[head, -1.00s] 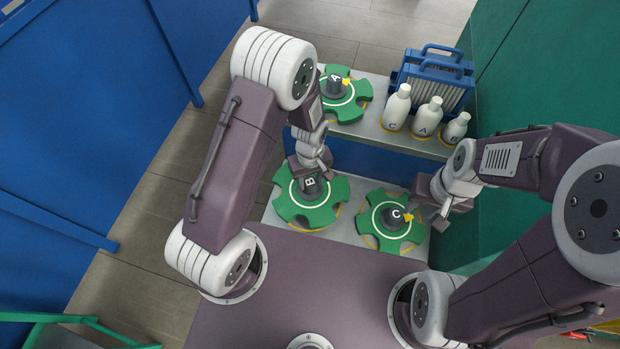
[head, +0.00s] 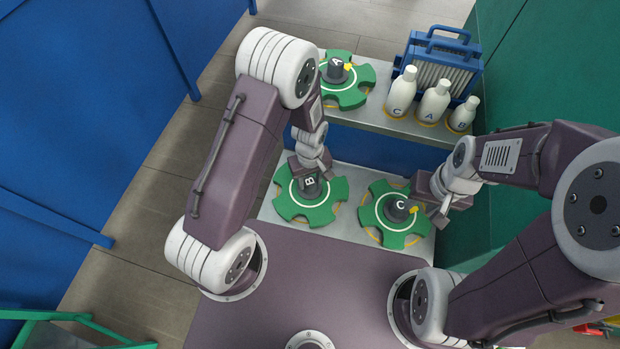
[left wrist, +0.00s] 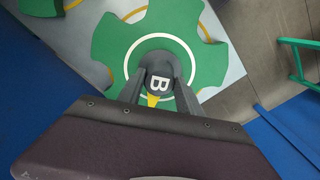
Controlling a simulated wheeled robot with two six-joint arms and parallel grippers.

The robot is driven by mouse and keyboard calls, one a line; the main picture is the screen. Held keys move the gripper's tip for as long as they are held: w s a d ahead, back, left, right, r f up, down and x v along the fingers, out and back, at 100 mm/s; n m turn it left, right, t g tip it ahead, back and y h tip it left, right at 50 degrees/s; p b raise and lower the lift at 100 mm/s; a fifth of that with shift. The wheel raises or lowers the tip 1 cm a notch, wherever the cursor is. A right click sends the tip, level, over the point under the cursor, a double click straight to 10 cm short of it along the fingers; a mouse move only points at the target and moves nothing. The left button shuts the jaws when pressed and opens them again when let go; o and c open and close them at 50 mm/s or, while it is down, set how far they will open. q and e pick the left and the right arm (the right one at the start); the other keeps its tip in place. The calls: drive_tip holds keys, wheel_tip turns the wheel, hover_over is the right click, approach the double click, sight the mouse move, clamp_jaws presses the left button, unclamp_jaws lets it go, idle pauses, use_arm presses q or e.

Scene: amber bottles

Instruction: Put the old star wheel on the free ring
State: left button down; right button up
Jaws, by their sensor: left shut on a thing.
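My left gripper (head: 310,178) is shut on the dark hub of a green star wheel marked B (head: 290,207). The left wrist view shows the jaws (left wrist: 160,92) on both sides of the hub, with the B wheel (left wrist: 110,45) below. I cannot tell whether it is lifted off the lower shelf. A star wheel marked C (head: 380,226) lies to its right, and one marked A (head: 355,95) lies on the upper shelf. My right gripper (head: 440,205) is beside the C hub; its jaw opening is unclear. Yellow ring edges show around wheels B and C; I see no fully bare ring.
Three white bottles (head: 434,103) and a blue-framed rack (head: 440,65) stand at the right of the upper shelf (head: 375,122). The lower shelf (head: 355,185) has narrow bare strips between the wheels. A green wall (head: 540,60) closes the right side; blue panels stand left.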

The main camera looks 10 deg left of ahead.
use_arm(q)
drive_tip(key=shift+f, duration=0.3)
idle(0.6)
drive_tip(key=c, duration=0.7)
unclamp_jaws()
wheel_tip(320, 180, up, 9)
drive_tip(key=shift+r, duration=0.1)
drive_tip(key=shift+a, duration=0.1)
wheel_tip(320, 180, up, 4)
drive_tip(key=w+a+n+t, duration=0.1)
drive_tip(key=w+a, duration=0.1)
drive_tip(key=s+a+r+m, duration=0.1)
drive_tip(key=s+m, duration=0.1)
drive_tip(key=s, duration=0.1)
drive_tip(key=s+a+r+m, duration=0.1)
drive_tip(key=s+a+m, duration=0.1)
drive_tip(key=s+m, duration=0.1)
drive_tip(key=s+a+r+m, duration=0.1)
drive_tip(key=s+a+m, duration=0.1)
drive_tip(key=s, duration=0.2)
drive_tip(key=shift+a+r+m, duration=0.15)
drive_tip(key=shift+r+m, duration=0.05)
drive_tip(key=shift+m, duration=0.1)
